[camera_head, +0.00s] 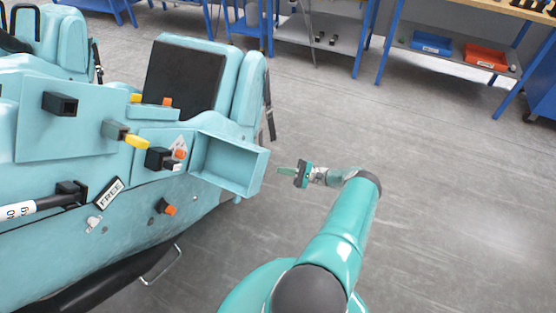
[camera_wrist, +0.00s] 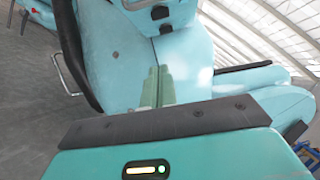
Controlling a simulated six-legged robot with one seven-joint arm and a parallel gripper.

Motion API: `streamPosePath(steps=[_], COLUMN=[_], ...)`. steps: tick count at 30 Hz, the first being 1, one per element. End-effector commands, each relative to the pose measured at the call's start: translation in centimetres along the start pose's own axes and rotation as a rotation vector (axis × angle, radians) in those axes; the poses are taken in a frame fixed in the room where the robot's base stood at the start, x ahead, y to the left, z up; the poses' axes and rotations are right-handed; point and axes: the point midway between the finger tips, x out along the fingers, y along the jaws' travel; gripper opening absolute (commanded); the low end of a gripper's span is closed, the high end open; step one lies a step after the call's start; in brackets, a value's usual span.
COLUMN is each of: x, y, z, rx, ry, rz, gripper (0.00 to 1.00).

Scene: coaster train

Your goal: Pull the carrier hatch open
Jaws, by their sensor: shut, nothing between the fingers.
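The teal coaster carrier (camera_head: 60,235) fills the left of the head view. Its side has a flat panel (camera_head: 88,120) and a yellow-tipped lever (camera_head: 137,142). Near its right end an open-fronted teal box (camera_head: 230,163) juts out. I cannot tell for certain which part is the hatch. My gripper (camera_head: 284,171) is just right of the box, apart from it, with its fingers pointing left. In the wrist view its green fingers (camera_wrist: 157,88) lie together, shut and empty, in front of the carrier's teal body (camera_wrist: 115,50).
A "FREE" label (camera_head: 110,193) and an orange-tipped black knob (camera_head: 165,206) are on the carrier's side. Shelves with a blue bin (camera_head: 431,43) and an orange bin (camera_head: 485,57) stand at the back. The grey floor (camera_head: 440,180) on the right is clear.

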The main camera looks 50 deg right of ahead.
Motion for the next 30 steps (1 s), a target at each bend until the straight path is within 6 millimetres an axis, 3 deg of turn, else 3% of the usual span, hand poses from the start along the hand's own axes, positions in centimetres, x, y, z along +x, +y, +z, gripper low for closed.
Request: streamPosePath(steps=[8, 23, 30], x=[1.7, 11.2, 9.4], y=[-0.8, -1.1, -1.0], z=[1.3, 2.0, 4.8], rx=[-0.04, -0.037, -0.038], ry=[-0.065, -0.065, -0.06], rz=[-0.057, -0.051, -0.053], gripper=[0.0, 0.0, 0.0])
